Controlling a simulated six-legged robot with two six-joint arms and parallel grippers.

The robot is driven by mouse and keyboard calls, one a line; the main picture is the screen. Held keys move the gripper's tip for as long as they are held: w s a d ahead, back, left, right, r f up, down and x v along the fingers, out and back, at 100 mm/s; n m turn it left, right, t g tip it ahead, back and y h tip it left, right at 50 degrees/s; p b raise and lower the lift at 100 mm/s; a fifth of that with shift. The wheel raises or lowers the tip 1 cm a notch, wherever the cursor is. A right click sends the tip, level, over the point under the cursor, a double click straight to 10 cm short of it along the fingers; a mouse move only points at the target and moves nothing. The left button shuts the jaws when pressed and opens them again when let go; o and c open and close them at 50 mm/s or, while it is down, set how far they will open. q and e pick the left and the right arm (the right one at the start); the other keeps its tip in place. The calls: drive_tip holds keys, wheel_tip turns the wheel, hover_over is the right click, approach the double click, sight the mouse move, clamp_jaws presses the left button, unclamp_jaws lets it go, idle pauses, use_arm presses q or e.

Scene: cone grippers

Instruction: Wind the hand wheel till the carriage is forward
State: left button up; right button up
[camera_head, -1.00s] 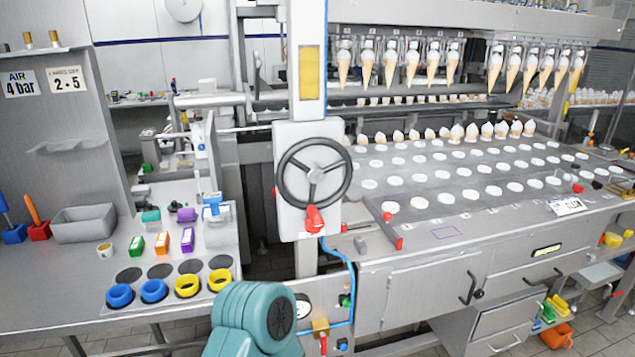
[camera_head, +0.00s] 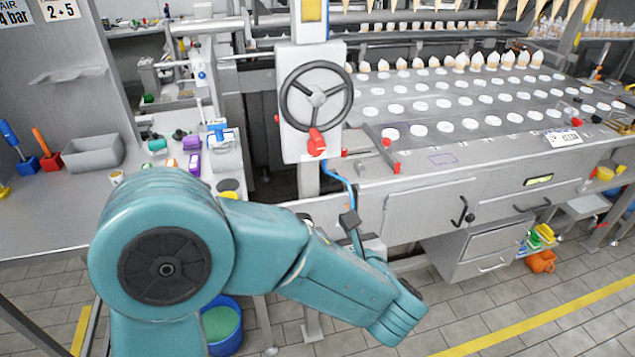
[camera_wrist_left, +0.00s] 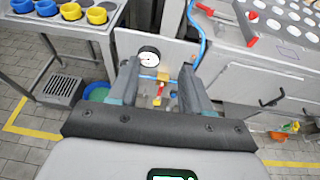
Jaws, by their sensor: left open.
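The hand wheel (camera_head: 316,97) is a dark three-spoked ring on a white box (camera_head: 298,148), facing me in the head view. A red knob (camera_head: 316,140) sits at its lower rim. My left gripper (camera_head: 350,221) is below the wheel box, partly hidden by my own arm and clear of the wheel. In the left wrist view its two fingers (camera_wrist_left: 161,68) are apart and empty, with a gauge and a small yellow-and-red valve beyond them. The wheel is outside the wrist view. I cannot tell which part is the carriage. My right gripper is not in view.
Cones hang along the top edge above the perforated machine deck (camera_head: 470,95). A blue hose (camera_head: 341,181) runs below the wheel box. A grey side table (camera_head: 40,215) with blocks and a bin (camera_head: 93,152) stands left. Open floor (camera_head: 560,310) lies at lower right.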

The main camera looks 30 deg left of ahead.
sight(319, 144)
use_arm(q)
wheel_tip(319, 144, up, 10)
drive_tip(key=r+t+y, duration=0.1)
drive_tip(key=t+y, duration=0.2)
drive_tip(key=p+x, duration=0.1)
drive_tip(key=x, duration=0.4)
drive_tip(key=p+x, duration=0.1)
drive_tip(key=x, duration=0.3)
drive_tip(key=f+p+x, duration=0.1)
drive_tip(key=x, duration=0.4)
drive_tip(key=shift+w, duration=0.55)
drive_tip(key=shift+w+a+f, duration=0.1)
drive_tip(key=shift+w+a, duration=0.35)
drive_tip(key=shift+w, duration=0.05)
clamp_jaws()
